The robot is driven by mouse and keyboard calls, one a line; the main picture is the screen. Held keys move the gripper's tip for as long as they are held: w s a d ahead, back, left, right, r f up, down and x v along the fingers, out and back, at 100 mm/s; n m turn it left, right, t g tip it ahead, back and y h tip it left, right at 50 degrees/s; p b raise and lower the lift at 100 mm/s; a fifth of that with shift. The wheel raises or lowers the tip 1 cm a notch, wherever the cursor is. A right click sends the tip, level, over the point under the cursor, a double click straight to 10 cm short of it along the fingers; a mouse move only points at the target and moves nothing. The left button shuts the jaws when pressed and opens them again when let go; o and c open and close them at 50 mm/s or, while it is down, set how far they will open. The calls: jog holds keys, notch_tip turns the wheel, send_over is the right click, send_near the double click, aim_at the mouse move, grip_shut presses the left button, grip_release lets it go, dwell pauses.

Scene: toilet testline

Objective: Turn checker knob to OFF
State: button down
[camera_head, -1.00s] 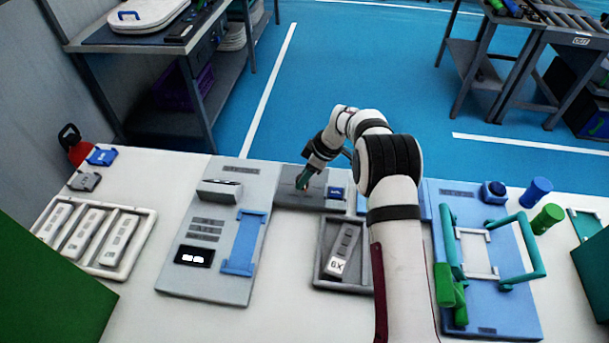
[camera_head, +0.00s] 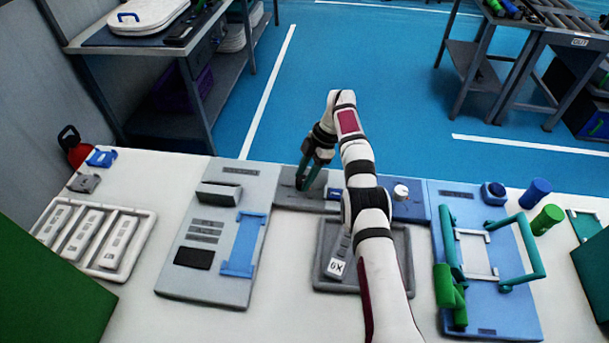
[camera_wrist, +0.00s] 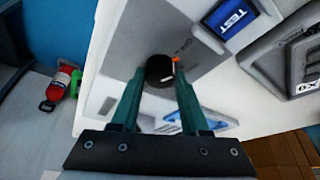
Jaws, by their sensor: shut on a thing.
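The checker knob (camera_wrist: 157,72) is round and black, with an orange pointer mark on its upper right side in the wrist view. It sits on a grey panel (camera_wrist: 200,62) with a small label that I cannot read. The two teal fingers of my gripper (camera_wrist: 158,84) are closed around the knob's sides. In the head view my gripper (camera_head: 309,178) points down at the grey panel (camera_head: 287,197), and its fingers hide the knob. A blue TEST button (camera_wrist: 231,17) is beside the knob.
A checker station (camera_head: 215,230) with a dark display (camera_head: 194,257) is left of my gripper. A grey tray (camera_head: 320,285) holds a remote marked 6X (camera_head: 336,267). A blue panel with a white dial (camera_head: 401,191) is right. A blue fixture with green handles (camera_head: 487,250) is farther right.

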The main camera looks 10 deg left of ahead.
dwell(0.6)
jog(key=shift+c, duration=2)
grip_release()
